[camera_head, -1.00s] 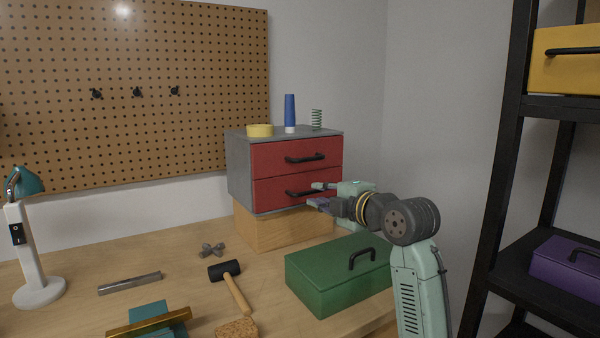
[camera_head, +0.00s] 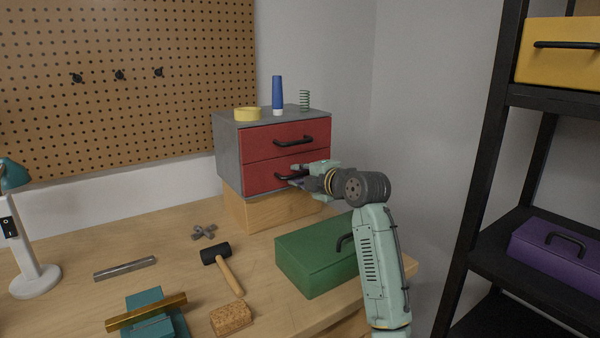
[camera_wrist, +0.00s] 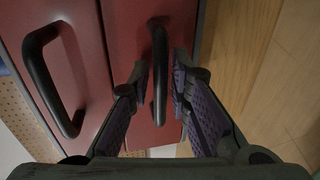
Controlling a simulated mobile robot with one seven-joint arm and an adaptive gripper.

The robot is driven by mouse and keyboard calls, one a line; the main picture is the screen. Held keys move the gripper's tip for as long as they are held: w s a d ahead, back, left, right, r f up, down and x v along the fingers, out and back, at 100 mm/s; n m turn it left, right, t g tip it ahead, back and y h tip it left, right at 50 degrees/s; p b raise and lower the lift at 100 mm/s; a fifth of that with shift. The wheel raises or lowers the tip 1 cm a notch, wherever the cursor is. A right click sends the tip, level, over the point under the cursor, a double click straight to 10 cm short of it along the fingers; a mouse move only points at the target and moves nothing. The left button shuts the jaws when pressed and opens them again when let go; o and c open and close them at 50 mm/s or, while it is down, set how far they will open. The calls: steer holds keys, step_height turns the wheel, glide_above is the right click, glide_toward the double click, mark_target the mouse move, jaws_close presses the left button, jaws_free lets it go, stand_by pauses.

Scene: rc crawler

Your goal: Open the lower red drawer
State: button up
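The grey cabinet (camera_head: 226,150) has two red drawers with black bar handles, and both look shut. The lower red drawer (camera_head: 256,179) has its handle (camera_head: 282,176) partly hidden by my gripper (camera_head: 296,175). In the wrist view, the lower drawer's handle (camera_wrist: 160,75) lies between the two purple-padded fingers of my gripper (camera_wrist: 161,75). The fingers are apart, with visible gaps on both sides of the handle. The upper drawer's handle (camera_wrist: 45,80) is to the left there.
A green toolbox (camera_head: 318,262) sits below my arm. A black shelf (camera_head: 480,180) stands to the right.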

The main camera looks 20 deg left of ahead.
steer(key=shift+c, duration=0.5)
jaws_close()
